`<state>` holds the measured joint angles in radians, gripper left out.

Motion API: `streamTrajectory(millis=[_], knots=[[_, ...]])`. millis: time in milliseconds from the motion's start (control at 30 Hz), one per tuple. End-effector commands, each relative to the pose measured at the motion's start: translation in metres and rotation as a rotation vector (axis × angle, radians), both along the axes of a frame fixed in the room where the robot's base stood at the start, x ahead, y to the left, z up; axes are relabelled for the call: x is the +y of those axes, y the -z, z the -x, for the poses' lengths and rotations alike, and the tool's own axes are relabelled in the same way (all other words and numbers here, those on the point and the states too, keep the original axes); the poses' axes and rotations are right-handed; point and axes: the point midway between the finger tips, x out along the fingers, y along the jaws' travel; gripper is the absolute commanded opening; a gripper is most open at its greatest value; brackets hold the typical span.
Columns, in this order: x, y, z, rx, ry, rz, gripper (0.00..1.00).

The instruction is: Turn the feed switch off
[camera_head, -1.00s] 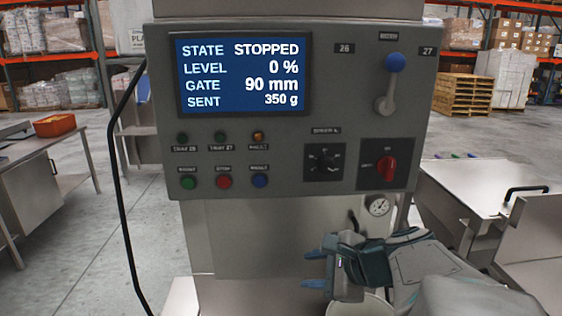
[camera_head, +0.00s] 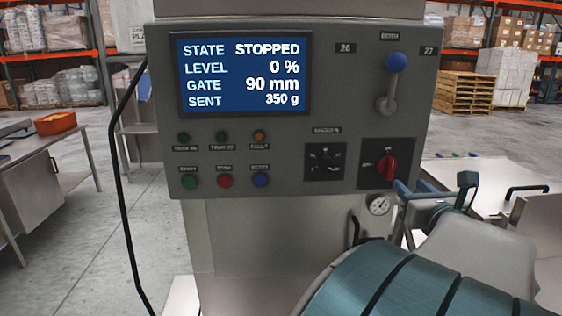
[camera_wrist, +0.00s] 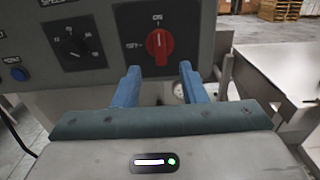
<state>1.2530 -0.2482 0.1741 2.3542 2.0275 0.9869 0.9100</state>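The feed switch is a red rotary knob (camera_head: 387,167) on a black plate at the lower right of the grey control panel (camera_head: 225,120). In the wrist view the knob (camera_wrist: 159,46) stands with its white mark upright, toward the label above it. My gripper (camera_head: 412,190) is just below and right of the knob in the head view. In the wrist view my gripper (camera_wrist: 159,72) has its two blue fingers apart, one to each side below the knob, with nothing between them. The fingers do not visibly touch the knob.
The screen (camera_head: 243,73) reads STOPPED, level 0 %, gate 90 mm, sent 350 g. A black dial (camera_head: 325,161) is left of the knob, and a blue-topped lever (camera_head: 396,64) is above. A gauge (camera_head: 380,205) sits below. Several buttons (camera_head: 225,181) are at the left.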

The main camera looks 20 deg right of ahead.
Motion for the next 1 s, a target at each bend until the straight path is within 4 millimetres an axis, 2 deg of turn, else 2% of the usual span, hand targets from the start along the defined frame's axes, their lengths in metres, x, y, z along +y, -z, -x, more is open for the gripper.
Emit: streamTrajectory(millis=[200, 400, 600, 900, 933, 1000], knots=[[-0.011, -0.001, -0.044, 0.001, -0.002, -0.002, 0.38], [-0.018, 0.000, -0.072, 0.002, -0.001, 0.000, 0.38], [-0.021, 0.000, -0.085, 0.001, 0.000, 0.001, 0.38], [-0.021, 0.000, -0.086, 0.001, 0.000, 0.002, 0.38], [-0.021, 0.000, -0.086, 0.001, 0.000, 0.002, 0.33], [-0.020, 0.000, -0.086, 0.001, 0.000, 0.002, 0.13]])
